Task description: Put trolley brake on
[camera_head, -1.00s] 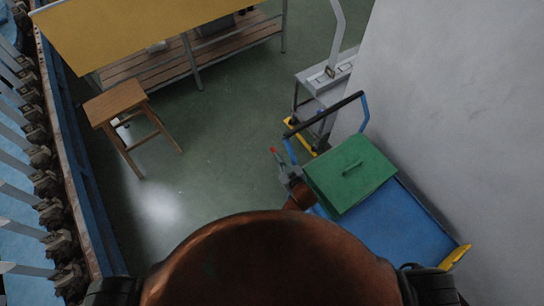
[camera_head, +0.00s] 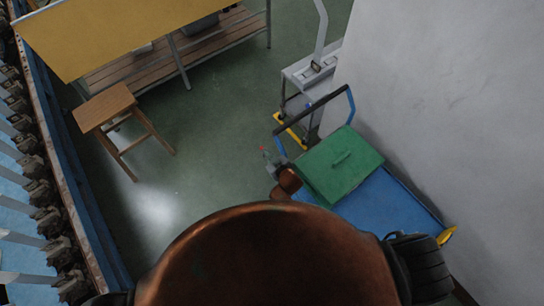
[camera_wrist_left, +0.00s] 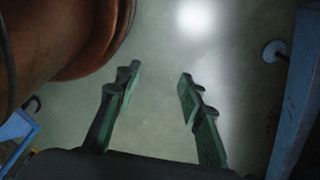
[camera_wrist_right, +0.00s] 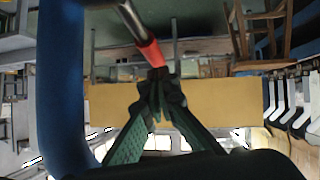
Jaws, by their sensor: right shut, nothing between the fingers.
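The trolley has a blue deck (camera_head: 385,205), a green lidded box on it (camera_head: 340,163) and a blue handle with a black grip (camera_head: 312,102). A metal lever with a red end (camera_wrist_right: 150,53) shows close up in the right wrist view. My right gripper (camera_wrist_right: 156,80) is shut and empty, its fingertips right at the red end; whether they touch I cannot tell. In the head view my right gripper (camera_head: 272,160) is beside the trolley's left side, near the handle. My left gripper (camera_wrist_left: 158,80) is open and empty above the floor, outside the head view.
A grey wall (camera_head: 450,100) runs close along the trolley's right side. A grey stand (camera_head: 308,75) with a yellow base is behind the handle. A wooden stool (camera_head: 105,107) and a yellow-topped bench (camera_head: 110,35) stand at the left and back. Green floor (camera_head: 205,145) between is clear.

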